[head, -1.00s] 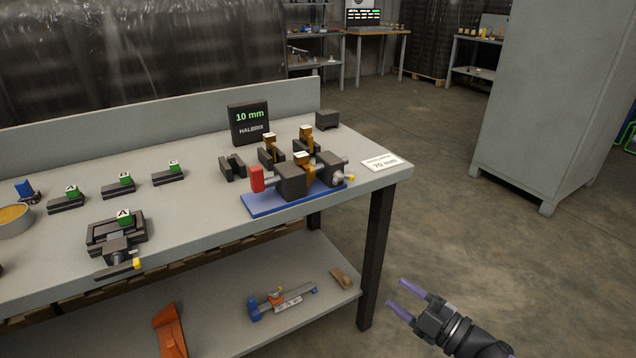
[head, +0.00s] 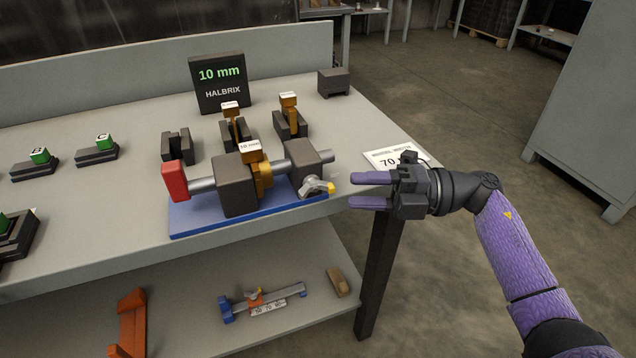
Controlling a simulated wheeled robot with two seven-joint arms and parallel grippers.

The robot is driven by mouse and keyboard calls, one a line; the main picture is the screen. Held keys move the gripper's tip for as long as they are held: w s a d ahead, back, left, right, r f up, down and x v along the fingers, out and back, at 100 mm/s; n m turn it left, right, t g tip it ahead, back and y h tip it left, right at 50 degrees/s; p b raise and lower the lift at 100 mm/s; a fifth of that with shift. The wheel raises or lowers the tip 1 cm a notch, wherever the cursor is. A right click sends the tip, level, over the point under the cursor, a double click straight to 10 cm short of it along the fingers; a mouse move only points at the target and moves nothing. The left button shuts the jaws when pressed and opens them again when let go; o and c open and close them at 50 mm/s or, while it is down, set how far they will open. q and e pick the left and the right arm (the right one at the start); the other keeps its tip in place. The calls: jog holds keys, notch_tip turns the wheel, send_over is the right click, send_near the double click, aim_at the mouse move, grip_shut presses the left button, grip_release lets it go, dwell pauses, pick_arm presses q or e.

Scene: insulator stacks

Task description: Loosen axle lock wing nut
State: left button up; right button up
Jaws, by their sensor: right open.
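The axle fixture stands on a blue base plate (head: 200,219) near the table's right front. A grey axle (head: 203,185) with a red end block (head: 174,181) runs through two dark blocks. A gold-brown spacer marked 10 mm (head: 262,178) sits between the blocks. The wing nut (head: 318,187), silver with a yellow tip, is at the fixture's right front, below the right block. My right gripper (head: 353,190) is open and empty, just right of the wing nut and apart from it, with its purple fingers pointing left. My left gripper is not in view.
Behind the fixture stand dark holders (head: 290,124), two with gold-brown pieces, and a black 10 mm HALBRIX sign (head: 219,83). A white 70 mm card (head: 386,156) lies behind my gripper. The lower shelf (head: 185,290) holds a blue-ended gauge (head: 262,301).

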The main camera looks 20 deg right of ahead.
aim_at(335, 191)
jog(key=b+x, duration=0.1)
jog(key=x, duration=0.6)
grip_shut()
